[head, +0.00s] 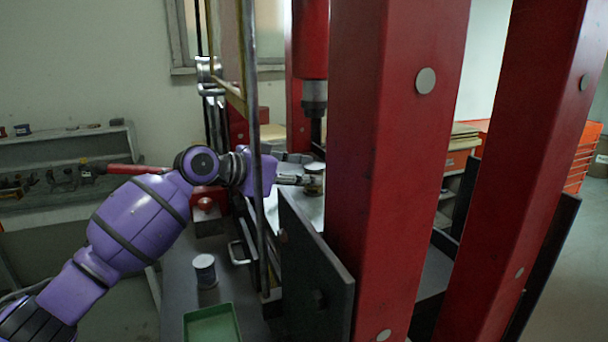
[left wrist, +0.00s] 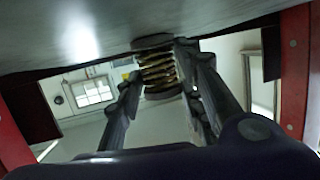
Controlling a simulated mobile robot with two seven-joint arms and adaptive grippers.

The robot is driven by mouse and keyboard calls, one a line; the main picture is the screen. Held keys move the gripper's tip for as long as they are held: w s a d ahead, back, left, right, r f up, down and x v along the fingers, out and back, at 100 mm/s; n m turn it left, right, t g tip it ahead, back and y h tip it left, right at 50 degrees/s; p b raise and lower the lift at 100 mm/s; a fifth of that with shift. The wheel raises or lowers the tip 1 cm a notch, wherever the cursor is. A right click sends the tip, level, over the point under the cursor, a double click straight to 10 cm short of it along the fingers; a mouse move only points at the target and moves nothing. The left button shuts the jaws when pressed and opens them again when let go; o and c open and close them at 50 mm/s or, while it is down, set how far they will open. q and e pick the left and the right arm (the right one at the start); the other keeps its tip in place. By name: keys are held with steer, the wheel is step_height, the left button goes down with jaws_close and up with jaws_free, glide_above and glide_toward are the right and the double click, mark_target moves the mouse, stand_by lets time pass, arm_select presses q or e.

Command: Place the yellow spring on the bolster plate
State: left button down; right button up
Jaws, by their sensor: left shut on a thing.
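The yellow spring (head: 314,181), with dark end caps, is upright inside the press in the head view. It also shows in the left wrist view (left wrist: 157,68), with its coils between the fingers. My left gripper (head: 304,180) reaches in from the left between the press uprights and is shut on the spring. The bolster plate (head: 312,208) is the pale grey surface below the spring, partly hidden by the dark side plate. In the left wrist view the plate (left wrist: 85,40) fills the top, close to one spring end; I cannot tell whether they touch. My right gripper is not in view.
The press ram (head: 314,96) hangs above the spring. A thick red upright (head: 390,150) and a dark side plate (head: 315,275) stand close to the right. A thin guard frame (head: 256,150) stands beside my left arm. A grey cylinder (head: 205,272) and green tray (head: 212,326) sit on the bench.

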arm_select(q)
steer(key=c, duration=1.2)
jaws_free()
steer(key=shift+f, duration=0.1)
steer(key=shift+s+a, duration=0.1)
steer(key=b+v, duration=0.1)
steer(key=v, duration=0.9)
steer(key=shift+s+a, duration=0.15)
steer(key=shift+s+a+r, duration=0.35)
steer(key=shift+a+r, duration=0.1)
steer(key=shift+r, duration=0.05)
